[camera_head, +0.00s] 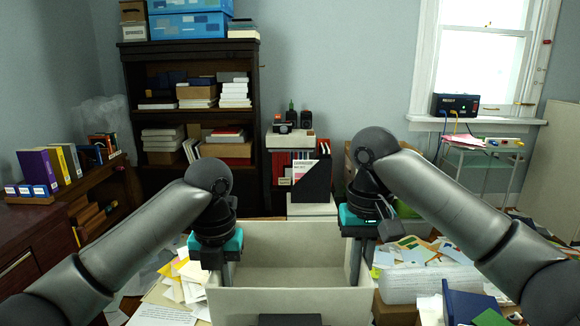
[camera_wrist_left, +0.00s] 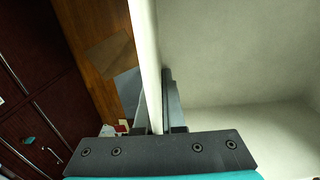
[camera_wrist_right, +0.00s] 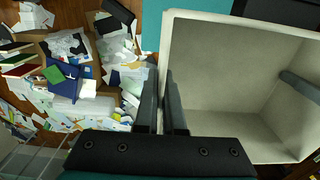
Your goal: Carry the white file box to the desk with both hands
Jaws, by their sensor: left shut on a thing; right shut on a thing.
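The white file box (camera_head: 290,302) is open-topped and looks empty, and it hangs between my two arms at the bottom middle of the head view. My left gripper (camera_head: 222,272) is shut on its left wall; in the left wrist view the fingers (camera_wrist_left: 158,105) straddle the thin white wall. My right gripper (camera_head: 362,262) is shut on its right wall; in the right wrist view the fingers (camera_wrist_right: 163,105) lie on both sides of that wall, and the box interior (camera_wrist_right: 230,75) shows. The box's underside is hidden.
A dark wooden desk or cabinet (camera_head: 40,240) stands at the left, with a low shelf of books behind. A dark bookcase (camera_head: 190,110) stands at the back wall. Loose papers (camera_head: 160,314) and stacked items cover the floor on both sides of the box.

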